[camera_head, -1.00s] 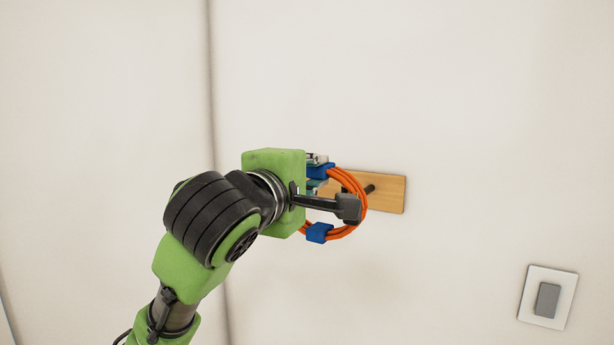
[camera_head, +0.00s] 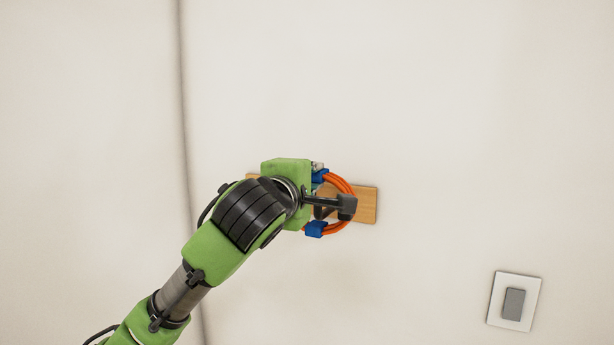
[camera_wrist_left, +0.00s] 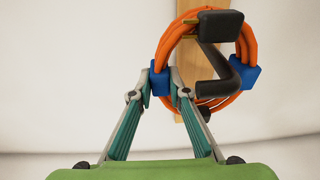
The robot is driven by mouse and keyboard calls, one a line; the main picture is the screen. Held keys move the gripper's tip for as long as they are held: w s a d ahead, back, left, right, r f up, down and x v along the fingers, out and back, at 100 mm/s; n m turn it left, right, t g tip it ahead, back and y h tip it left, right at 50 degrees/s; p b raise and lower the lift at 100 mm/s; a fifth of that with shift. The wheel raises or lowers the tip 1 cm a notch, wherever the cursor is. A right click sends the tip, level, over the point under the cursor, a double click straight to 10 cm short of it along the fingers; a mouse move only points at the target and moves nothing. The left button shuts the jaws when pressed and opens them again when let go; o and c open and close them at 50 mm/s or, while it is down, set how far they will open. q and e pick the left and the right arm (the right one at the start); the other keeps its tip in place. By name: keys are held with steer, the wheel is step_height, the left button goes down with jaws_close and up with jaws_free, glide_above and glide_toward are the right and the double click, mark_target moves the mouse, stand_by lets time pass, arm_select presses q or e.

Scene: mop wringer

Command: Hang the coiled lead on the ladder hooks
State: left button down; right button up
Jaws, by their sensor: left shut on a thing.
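The coiled lead (camera_head: 343,187) is an orange ring with blue ties, in front of a wooden board on the wall. My left gripper (camera_wrist_left: 165,88) is shut on it at one blue tie (camera_wrist_left: 158,81). The board (camera_head: 366,205) shows on both sides of my gripper in the head view and behind the coil in the wrist view (camera_wrist_left: 187,55). A black bent hook (camera_wrist_left: 210,60) with brass-coloured parts overlaps the coil in the left wrist view. I cannot tell whether the coil is around it. My right gripper is out of view.
A grey wall switch on a white plate (camera_head: 496,309) is at the lower right. The pale wall is otherwise bare around the board, with a vertical corner line on the left.

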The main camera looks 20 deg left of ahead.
mark_target(314, 226)
arm_select(q)
steer(key=shift+w+f+b, duration=0.1)
steer(key=shift+f+b, duration=1.7)
steer(key=shift+f, duration=0.1)
steer(key=c, duration=1.8)
jaws_free()
steer(key=shift+c, duration=0.2)
steer(key=shift+f, duration=0.15)
